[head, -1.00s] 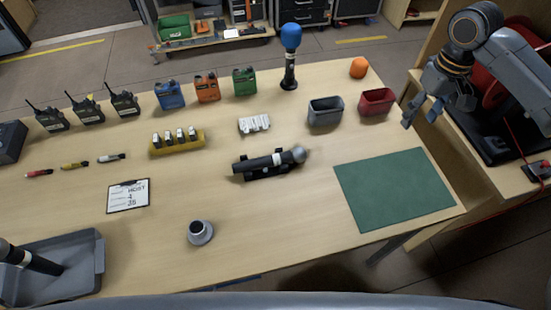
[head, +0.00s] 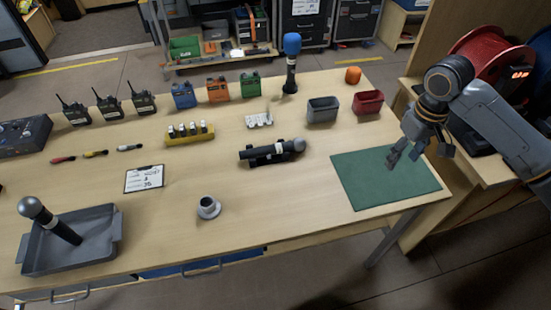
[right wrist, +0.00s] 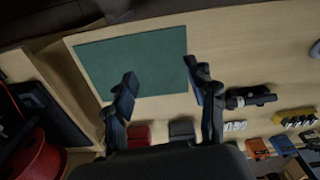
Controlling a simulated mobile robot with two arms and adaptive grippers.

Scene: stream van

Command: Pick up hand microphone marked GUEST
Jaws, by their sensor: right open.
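Three hand microphones show, and I cannot read GUEST on any. One (head: 270,151) with a grey head and a pale band lies in a dark cradle at mid-table; it also shows in the right wrist view (right wrist: 250,97). One with a blue windscreen (head: 291,62) stands upright at the back. One with a grey head (head: 50,219) leans in the grey tray (head: 92,252) at front left. My right gripper (head: 419,153) is open and empty above the green mat (head: 375,188), right of the cradled microphone. My left gripper is not in view.
Grey bin (head: 322,110) and red bin (head: 368,103) stand behind the mat, with an orange ball (head: 353,75) beyond. A small grey cup-like stand (head: 208,208), clipboard (head: 145,179) and yellow battery rack (head: 190,134) lie to the left. The mat is bare.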

